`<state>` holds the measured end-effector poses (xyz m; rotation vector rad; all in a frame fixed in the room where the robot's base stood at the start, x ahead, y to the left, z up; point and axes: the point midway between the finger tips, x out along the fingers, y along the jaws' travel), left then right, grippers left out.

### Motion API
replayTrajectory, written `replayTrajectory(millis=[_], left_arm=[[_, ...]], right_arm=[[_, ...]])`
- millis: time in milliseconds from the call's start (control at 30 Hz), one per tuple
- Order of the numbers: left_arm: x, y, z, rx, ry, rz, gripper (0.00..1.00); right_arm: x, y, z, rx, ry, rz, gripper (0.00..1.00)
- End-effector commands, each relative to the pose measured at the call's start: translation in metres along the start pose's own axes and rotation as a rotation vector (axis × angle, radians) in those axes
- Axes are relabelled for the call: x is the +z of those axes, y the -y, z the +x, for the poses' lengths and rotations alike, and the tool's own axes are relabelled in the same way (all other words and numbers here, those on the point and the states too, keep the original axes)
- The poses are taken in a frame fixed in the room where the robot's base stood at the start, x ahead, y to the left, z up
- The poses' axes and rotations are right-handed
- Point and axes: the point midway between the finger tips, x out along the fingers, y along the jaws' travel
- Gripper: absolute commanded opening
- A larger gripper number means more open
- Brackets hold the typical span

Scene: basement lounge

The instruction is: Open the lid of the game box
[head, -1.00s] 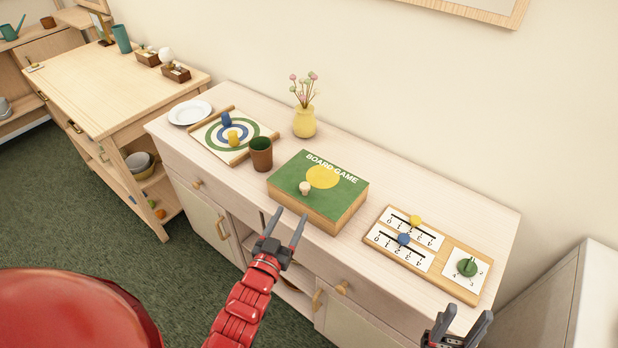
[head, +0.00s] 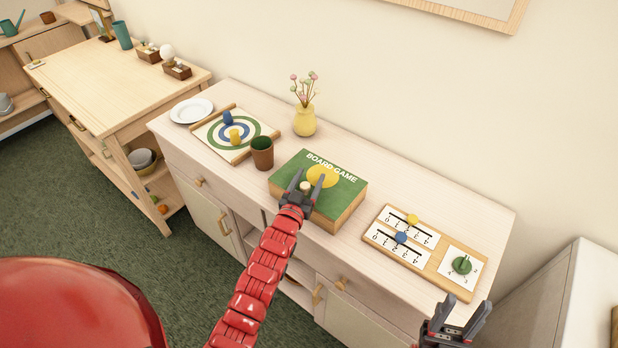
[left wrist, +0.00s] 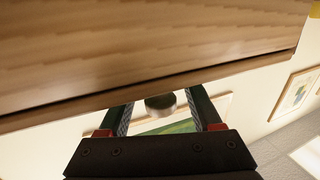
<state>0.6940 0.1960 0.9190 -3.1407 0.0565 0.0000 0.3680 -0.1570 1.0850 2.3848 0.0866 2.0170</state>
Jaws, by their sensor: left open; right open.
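The game box (head: 337,213) is wooden with a closed green lid (head: 345,190) marked BOARD GAME and a yellow circle. It stands on the light wooden cabinet. A small pale knob (head: 305,187) is near the lid's front edge. My left gripper (head: 308,177) is open at the front of the box, its two fingers on either side of the knob. In the left wrist view the knob (left wrist: 160,103) shows between the spread fingers, with a visible gap at each side. My right gripper (head: 465,312) is open and empty near the cabinet's front right corner.
A brown cup (head: 262,153) stands just left of the box, and a yellow vase (head: 304,120) behind it. A target board (head: 211,143) and plate (head: 191,111) lie further left. A wooden slider-and-dial board (head: 440,262) lies to the right. Bare cabinet top separates it from the box.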

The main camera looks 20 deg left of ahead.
Motion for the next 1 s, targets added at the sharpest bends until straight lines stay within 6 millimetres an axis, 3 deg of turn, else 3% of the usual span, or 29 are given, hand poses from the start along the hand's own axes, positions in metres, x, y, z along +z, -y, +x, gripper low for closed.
replayTrajectory(millis=[133, 500, 1000], left_arm=[[0.0001, 0.0001, -0.0002, 0.0, 0.0, 0.0, 0.66], [0.0, 0.0002, -0.0003, 0.0, 0.0, 0.0, 0.0], [-0.0001, 0.0001, -0.0003, 0.0, 0.0, 0.0, 0.0]], right_arm=[[0.0001, 0.0, -0.0002, 0.0, 0.0, 0.0, 0.5], [0.0, 0.0, -0.0001, 0.0, 0.0, 0.0, 0.5], [0.0, 0.0, -0.0001, 0.0, 0.0, 0.0, 0.5]])
